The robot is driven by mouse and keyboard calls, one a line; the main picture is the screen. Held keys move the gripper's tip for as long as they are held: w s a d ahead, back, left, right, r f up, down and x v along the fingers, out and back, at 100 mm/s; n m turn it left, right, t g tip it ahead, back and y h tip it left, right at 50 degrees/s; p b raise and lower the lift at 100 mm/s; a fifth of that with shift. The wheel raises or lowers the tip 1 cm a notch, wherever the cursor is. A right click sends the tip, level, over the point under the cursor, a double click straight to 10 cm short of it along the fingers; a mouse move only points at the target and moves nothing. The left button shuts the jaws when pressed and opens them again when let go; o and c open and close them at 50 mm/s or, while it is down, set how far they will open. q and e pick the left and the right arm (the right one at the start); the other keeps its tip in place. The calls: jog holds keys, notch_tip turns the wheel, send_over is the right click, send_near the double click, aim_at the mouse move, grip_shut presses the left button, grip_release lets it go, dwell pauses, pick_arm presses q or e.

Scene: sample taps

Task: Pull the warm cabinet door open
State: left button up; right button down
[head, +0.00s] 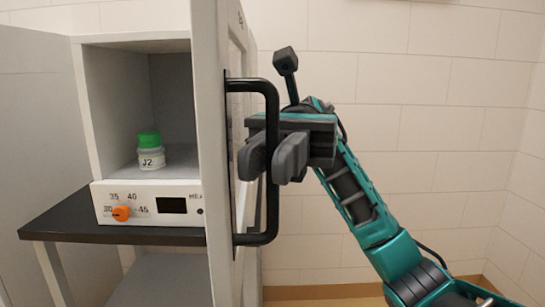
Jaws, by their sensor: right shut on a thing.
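The warm cabinet (138,42) stands on a dark shelf at the left, its inside in view. Its door (208,150) stands swung open, seen nearly edge-on, with the opening clear to its left. A black bar handle (271,215) runs upright on the door's right face. My right gripper (268,162) is at the middle of the handle, its fingers shut around the bar. My left gripper is not in view.
A green-capped jar (151,155) labelled J2 stands inside the cabinet. An orange dial (121,213) and a dark display (172,206) are on the front panel. The dark shelf (75,222) extends below. A tiled wall is behind; the space at right holds only my arm.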

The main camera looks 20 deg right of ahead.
dwell(0.4)
jog(key=c, duration=1.3)
grip_release()
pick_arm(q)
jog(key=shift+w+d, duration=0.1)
pick_arm(e)
jog(key=shift+d, duration=0.15)
